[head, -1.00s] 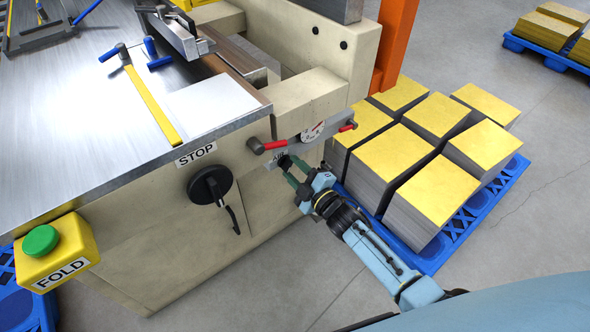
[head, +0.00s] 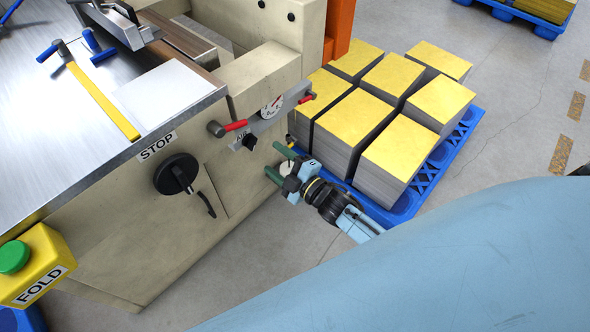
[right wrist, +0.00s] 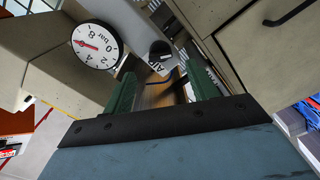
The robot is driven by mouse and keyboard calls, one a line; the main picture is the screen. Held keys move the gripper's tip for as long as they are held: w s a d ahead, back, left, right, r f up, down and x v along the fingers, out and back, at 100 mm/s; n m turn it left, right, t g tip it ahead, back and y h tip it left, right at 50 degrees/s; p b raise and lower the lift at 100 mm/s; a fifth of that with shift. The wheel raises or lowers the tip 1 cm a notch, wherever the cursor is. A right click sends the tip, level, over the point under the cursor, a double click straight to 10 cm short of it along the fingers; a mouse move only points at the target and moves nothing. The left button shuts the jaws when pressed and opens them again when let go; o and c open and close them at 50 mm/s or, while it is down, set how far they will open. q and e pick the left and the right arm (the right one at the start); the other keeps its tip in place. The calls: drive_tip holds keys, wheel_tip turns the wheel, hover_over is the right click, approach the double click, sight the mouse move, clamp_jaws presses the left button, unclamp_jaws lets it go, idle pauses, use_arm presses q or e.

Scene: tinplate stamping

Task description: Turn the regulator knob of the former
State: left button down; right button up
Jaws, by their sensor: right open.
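The regulator knob (head: 249,142) is a small black knob on the grey bracket at the front of the former (head: 245,185), beside a white AIR label. It also shows in the right wrist view (right wrist: 160,50), beyond the fingertips. My left gripper is out of view.
Red-tipped handles (head: 236,126) stick out by the gauge. A blue pallet (head: 408,205) with yellow-topped stacks stands close to the right gripper.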

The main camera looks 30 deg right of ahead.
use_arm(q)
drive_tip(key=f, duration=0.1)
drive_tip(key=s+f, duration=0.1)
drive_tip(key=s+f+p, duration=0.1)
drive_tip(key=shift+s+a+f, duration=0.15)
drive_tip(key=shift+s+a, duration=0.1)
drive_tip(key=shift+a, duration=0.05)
use_arm(e)
drive_tip(key=v, duration=0.7)
